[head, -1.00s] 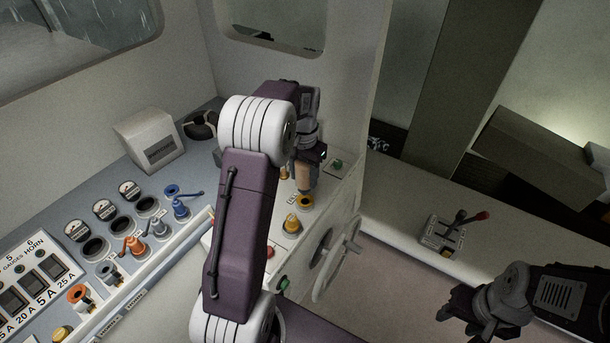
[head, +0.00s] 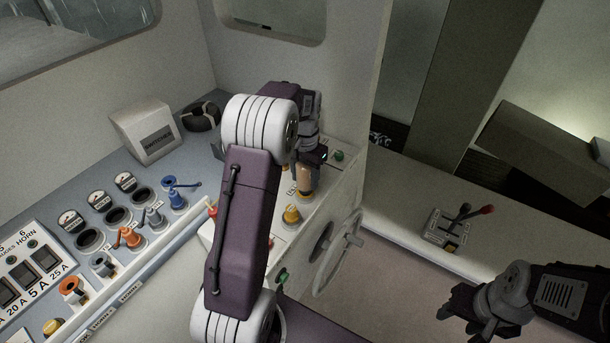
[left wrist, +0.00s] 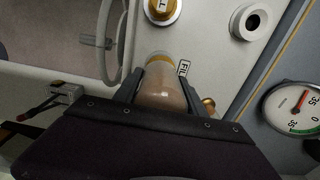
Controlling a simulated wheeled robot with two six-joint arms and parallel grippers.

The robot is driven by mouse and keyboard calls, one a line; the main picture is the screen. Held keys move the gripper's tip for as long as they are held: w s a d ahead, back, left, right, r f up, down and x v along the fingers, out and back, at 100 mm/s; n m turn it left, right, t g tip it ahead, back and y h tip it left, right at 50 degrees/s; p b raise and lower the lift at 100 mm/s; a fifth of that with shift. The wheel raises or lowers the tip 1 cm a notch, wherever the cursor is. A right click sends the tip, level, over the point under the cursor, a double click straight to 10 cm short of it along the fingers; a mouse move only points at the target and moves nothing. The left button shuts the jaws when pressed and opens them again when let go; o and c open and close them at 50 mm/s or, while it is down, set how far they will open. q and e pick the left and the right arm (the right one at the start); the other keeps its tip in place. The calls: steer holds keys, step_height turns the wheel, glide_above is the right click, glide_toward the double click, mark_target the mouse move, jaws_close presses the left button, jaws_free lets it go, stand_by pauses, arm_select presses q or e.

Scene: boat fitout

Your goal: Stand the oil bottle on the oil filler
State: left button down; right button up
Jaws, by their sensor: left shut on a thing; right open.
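The oil bottle (head: 304,179), an amber-brown cylinder, is gripped by my left gripper (head: 309,160), which is shut on it. In the left wrist view the bottle (left wrist: 166,96) sits between the two dark fingers. The oil filler, a yellow ring (left wrist: 157,57), shows at the bottle's far end beside a label. The bottle's end covers most of the ring, and I cannot tell whether they touch. In the head view the bottle looks roughly upright over the filler. My right gripper (head: 466,312) is open and empty at the lower right.
A yellow knob (head: 291,214) stands just in front of the filler, with a handwheel (head: 342,250) on the panel side. A green button (head: 338,155) is behind. Blue and orange valve levers (head: 178,192) line the left console.

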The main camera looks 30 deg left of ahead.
arm_select(q)
steer(key=shift+a+f, duration=0.1)
steer(key=shift+f, duration=0.05)
steer(key=c, duration=0.6)
jaws_free()
steer(key=shift+r, duration=0.45)
step_height(320, 180, up, 8)
steer(key=shift+r+b, duration=0.1)
steer(key=shift+b, duration=0.7)
